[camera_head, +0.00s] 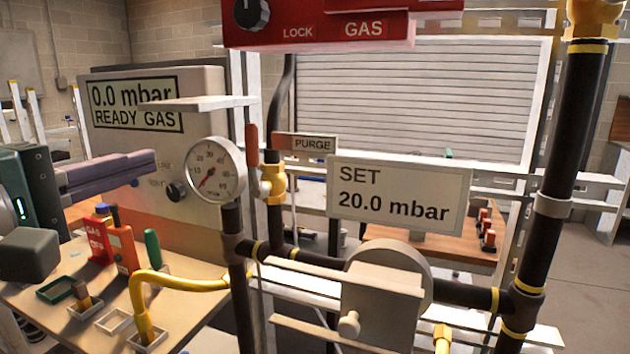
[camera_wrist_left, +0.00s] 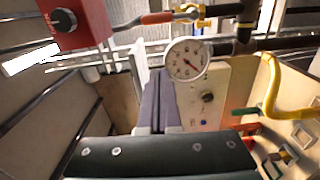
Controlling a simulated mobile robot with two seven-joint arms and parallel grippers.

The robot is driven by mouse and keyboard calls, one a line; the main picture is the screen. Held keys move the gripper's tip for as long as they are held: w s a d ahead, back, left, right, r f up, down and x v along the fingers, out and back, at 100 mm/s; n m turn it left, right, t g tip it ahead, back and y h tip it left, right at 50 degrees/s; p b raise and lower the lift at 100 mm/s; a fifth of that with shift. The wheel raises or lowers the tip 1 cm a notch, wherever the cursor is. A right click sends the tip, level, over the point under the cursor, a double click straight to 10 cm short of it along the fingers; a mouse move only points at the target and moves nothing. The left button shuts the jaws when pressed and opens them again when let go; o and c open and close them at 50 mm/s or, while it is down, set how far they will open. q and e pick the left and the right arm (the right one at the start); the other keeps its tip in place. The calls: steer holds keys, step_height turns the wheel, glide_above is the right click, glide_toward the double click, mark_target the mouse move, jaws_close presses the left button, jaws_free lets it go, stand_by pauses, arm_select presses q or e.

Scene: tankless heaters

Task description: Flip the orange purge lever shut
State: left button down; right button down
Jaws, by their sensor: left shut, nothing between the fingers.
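The purge lever (camera_head: 252,145) has an orange-red grip and stands upright, roughly parallel to the black vertical pipe beside it. Its foot meets a brass valve (camera_head: 273,184) left of and below the PURGE label (camera_head: 314,144). In the left wrist view the lever (camera_wrist_left: 158,18) lies at the top, left of the brass valve (camera_wrist_left: 188,13). My left gripper (camera_head: 153,162) is shut and empty, left of the lever and apart from it. Its closed fingers (camera_wrist_left: 158,75) point toward the pressure gauge (camera_wrist_left: 187,59) in the wrist view. My right gripper is not in view.
The round gauge (camera_head: 216,169) stands between my left gripper and the lever. The grey meter box (camera_head: 205,85) reads 0.0 mbar. A red LOCK/GAS box (camera_head: 330,30) hangs above. A SET 20.0 mbar sign (camera_head: 398,196) is at right. Tools and a yellow hose (camera_head: 185,284) occupy the bench.

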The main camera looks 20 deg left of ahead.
mark_target(255, 164)
arm_select(q)
steer(key=shift+a, duration=0.1)
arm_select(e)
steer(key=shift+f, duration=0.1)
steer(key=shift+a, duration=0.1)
